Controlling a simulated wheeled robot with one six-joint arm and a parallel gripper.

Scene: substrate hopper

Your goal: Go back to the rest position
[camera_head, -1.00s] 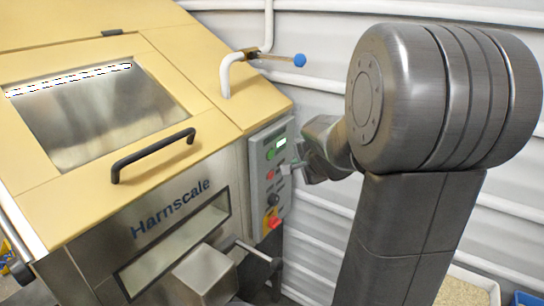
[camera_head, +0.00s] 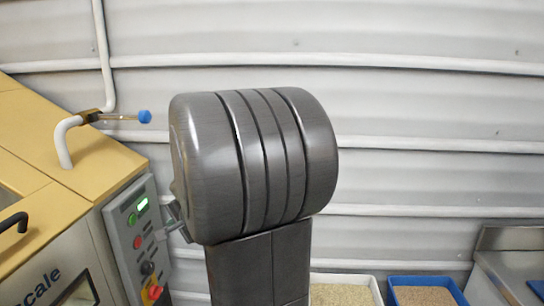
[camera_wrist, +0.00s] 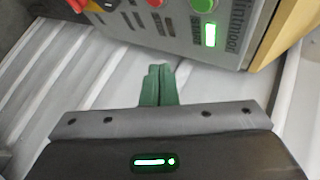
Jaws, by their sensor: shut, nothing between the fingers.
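My gripper (camera_wrist: 159,84) shows in the wrist view with its two green fingers together and nothing between them. It points toward the white ribbed wall, below the control panel (camera_wrist: 190,18) in that view. In the head view, my dark arm covers the middle of the picture. A small grey part of the gripper end (camera_head: 178,222) shows beside the control panel (camera_head: 143,240); its fingers are mostly hidden behind the arm. I cannot tell the exact gap between the gripper and the panel.
The yellow hopper machine (camera_head: 45,210) stands at the left, with a pipe valve with a blue knob (camera_head: 145,116). A white bin (camera_head: 375,290) and a blue bin (camera_head: 460,297) of granules and a metal basin (camera_head: 512,262) are at the lower right. The ribbed wall (camera_head: 430,110) is behind.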

